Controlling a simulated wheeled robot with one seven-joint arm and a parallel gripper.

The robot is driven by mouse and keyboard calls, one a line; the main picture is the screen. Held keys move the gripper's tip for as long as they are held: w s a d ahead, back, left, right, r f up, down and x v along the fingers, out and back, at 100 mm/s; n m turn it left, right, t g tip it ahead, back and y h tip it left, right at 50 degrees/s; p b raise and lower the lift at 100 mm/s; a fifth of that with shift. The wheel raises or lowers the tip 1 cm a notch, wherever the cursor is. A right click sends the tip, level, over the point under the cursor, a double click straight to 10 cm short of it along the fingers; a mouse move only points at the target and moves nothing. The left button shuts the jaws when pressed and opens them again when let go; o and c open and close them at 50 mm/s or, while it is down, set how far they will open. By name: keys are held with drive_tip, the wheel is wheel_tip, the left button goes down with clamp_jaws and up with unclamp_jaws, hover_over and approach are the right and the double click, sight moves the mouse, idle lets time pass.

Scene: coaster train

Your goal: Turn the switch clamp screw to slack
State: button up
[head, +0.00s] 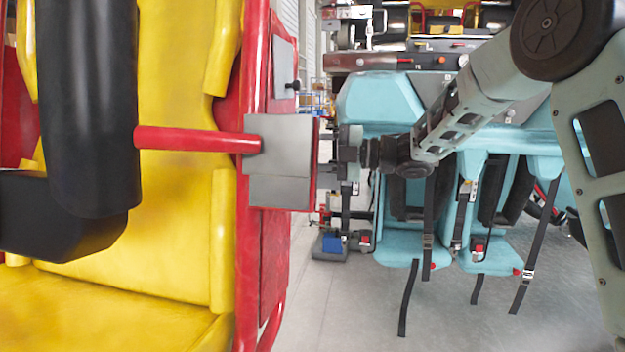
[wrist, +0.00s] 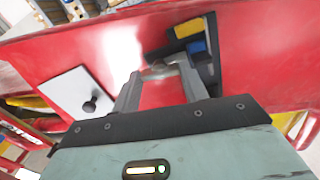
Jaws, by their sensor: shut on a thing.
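The switch clamp screw (wrist: 157,72) shows in the wrist view as a small metal piece between my fingertips, at the edge of a black bracket with a blue block (wrist: 197,46) and a yellow block (wrist: 188,28). My gripper (wrist: 158,74) is shut on it, one finger on either side. The bracket sits on a red panel (wrist: 260,50). In the head view my gripper (head: 328,150) reaches from the right to the red panel's outer side, beside a grey box; the screw is hidden there. I cannot tell how tight the screw is.
A grey plate with a black knob (wrist: 90,104) is on the red panel left of my fingers. In the head view the yellow seat (head: 180,200) and red bar (head: 195,140) are at left. Pale blue seats (head: 395,225) with hanging straps stand beyond my arm. Grey floor shows between.

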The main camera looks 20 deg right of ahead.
drive_tip(key=n+b, duration=0.8)
drive_tip(key=b, duration=0.4)
drive_tip(key=n+b, duration=0.8)
drive_tip(key=b, duration=0.4)
drive_tip(key=shift+f+n+b, duration=0.2)
drive_tip(key=shift+n+b, duration=0.1)
drive_tip(key=shift+r, duration=0.1)
drive_tip(key=o, duration=1)
drive_tip(key=shift+d, duration=0.15)
drive_tip(key=p+v, duration=0.1)
drive_tip(key=v, duration=1.6)
drive_tip(key=shift+s+d, duration=0.1)
